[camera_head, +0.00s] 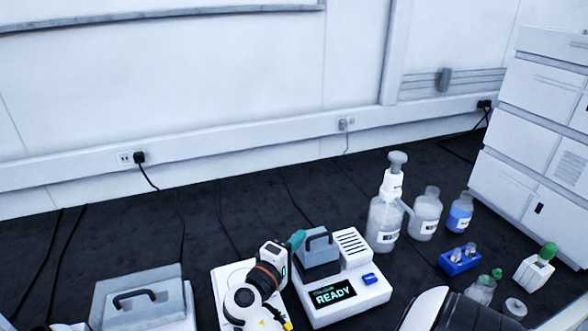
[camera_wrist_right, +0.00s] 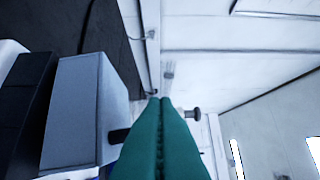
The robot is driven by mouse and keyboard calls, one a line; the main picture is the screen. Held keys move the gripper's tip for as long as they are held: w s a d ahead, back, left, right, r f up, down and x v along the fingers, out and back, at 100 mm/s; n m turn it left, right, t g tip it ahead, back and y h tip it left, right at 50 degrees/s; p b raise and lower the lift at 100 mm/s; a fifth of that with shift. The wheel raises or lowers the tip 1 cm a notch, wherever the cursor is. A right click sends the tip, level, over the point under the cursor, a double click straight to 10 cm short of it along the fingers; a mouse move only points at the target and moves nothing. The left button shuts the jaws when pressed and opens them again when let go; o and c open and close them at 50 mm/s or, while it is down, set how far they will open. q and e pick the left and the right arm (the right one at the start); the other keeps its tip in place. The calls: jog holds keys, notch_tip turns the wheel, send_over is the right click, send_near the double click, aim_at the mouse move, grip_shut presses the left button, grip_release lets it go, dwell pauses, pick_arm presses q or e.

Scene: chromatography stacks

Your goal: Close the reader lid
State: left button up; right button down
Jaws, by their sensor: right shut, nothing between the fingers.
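The white reader (camera_head: 372,293) stands at the front centre, with a dark display showing READY in green. Its blue-grey lid (camera_head: 318,261) is a block with a dark arched handle, at the reader's back left. I cannot tell whether it is fully seated. My right gripper (camera_head: 296,240) has teal fingers, pressed together and empty, just left of the lid's handle. I cannot tell whether they touch it. In the right wrist view the shut fingers (camera_wrist_right: 162,105) are beside the lid (camera_wrist_right: 80,115) and its dark handle (camera_wrist_right: 119,135). My left gripper is out of view.
A grey box with a handle (camera_head: 150,310) stands at the front left. A pump bottle (camera_head: 385,220), a clear bottle (camera_head: 426,213) and a blue-liquid bottle (camera_head: 460,213) stand right of the reader. A blue rack (camera_head: 459,263) lies farther right. The dark bench behind the reader is mostly clear apart from cables.

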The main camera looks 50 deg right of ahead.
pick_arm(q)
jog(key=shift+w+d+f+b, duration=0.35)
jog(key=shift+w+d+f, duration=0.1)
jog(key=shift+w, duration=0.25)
pick_arm(e)
jog(key=shift+s+a+f, duration=0.3)
jog(key=shift+s+f, duration=0.2)
jog(key=shift+f, duration=0.25)
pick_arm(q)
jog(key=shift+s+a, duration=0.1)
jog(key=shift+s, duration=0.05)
